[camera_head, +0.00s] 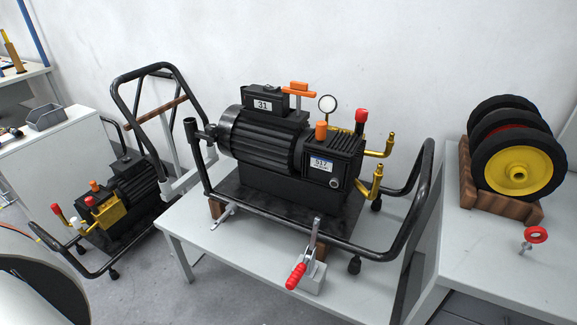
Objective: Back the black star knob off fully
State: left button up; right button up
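A pressure washer with a black motor and pump (268,145) stands in a black tubular frame (415,195) on a light table (240,262). It carries labels reading 31 and what looks like 517. A small dark fitting (208,133) sits by the upright tube at the washer's left end; I cannot tell whether it is the black star knob. No other part is clearly a star knob at this size. Neither of my grippers is in view.
A red-handled toggle clamp (297,275) stands at the table's front edge. Black wheels with a yellow hub (515,170) sit in a wooden rack (490,200) at right, near a red-ringed pin (535,236). A second washer (125,195) stands on the floor at left.

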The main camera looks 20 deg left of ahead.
aim_at(211, 129)
jog(key=j+z, duration=0.35)
jog(key=j, duration=1.75)
jog(key=k, duration=0.05)
